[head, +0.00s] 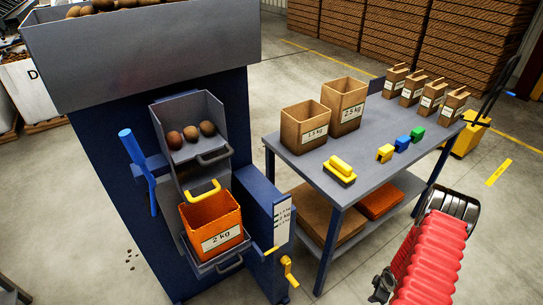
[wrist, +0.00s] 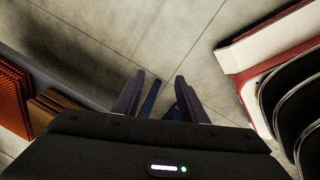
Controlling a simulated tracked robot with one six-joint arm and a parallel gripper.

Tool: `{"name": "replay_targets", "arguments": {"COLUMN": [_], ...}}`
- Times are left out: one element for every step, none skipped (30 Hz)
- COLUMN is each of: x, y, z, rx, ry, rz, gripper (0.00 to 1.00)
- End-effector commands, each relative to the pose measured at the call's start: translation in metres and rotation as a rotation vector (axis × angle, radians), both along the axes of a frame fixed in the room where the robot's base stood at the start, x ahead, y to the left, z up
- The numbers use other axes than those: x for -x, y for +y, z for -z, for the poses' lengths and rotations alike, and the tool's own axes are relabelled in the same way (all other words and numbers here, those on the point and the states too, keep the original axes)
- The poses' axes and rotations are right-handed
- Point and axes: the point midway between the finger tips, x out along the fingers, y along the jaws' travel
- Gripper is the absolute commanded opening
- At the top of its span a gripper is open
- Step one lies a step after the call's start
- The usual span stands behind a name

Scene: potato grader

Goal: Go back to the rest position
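My gripper (wrist: 160,84) shows in the wrist view with its two dark fingers apart. In the head view my red-sleeved arm stands at the lower right, in front of the table's right end; I cannot make out the fingers there. The blue table (head: 310,150) lies left of the arm. In the wrist view, an orange crate (wrist: 12,97) and brown cardboard (wrist: 52,103) show at the left, apart from the fingers.
The grader (head: 110,150) stands at left, with three potatoes in its upper tray (head: 213,110) and an orange 2 kg bag (head: 210,222) below. Floor (head: 485,235) right of the arm is clear.

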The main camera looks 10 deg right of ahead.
Motion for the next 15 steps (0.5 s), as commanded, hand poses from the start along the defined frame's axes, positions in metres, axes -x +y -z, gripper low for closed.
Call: {"name": "replay_targets", "arguments": {"x": [-0.003, -0.004, -0.004, -0.004, -0.005, -0.005, -0.005, -0.007, -0.007, -0.006, -0.007, -0.007, -0.007, -0.008, -0.007], "y": [-0.004, -0.006, -0.008, -0.008, -0.010, -0.010, -0.011, -0.011, -0.011, -0.010, -0.010, -0.008, -0.007, -0.006, -0.004], "z": [-0.016, -0.024, -0.035, -0.043, -0.052, -0.063, -0.071, -0.080, -0.091, -0.099, -0.108, -0.119, -0.127, -0.136, -0.147], "rx": [0.010, 0.016, 0.022, 0.026, 0.032, 0.037, 0.041, 0.046, 0.050, 0.054, 0.058, 0.061, 0.064, 0.069, 0.072], "ry": [0.016, 0.025, 0.040, 0.051, 0.058, 0.070, 0.079, 0.086, 0.096, 0.104, 0.109, 0.118, 0.124, 0.129, 0.136], "rz": [0.039, 0.064, 0.096, 0.121, 0.145, 0.178, 0.200, 0.224, 0.255, 0.278, 0.300, 0.330, 0.351, 0.373, 0.401], "gripper": [0.39, 0.39, 0.39, 0.39, 0.39, 0.39, 0.39, 0.39, 0.39, 0.39, 0.39, 0.39, 0.39, 0.39, 0.39]}}
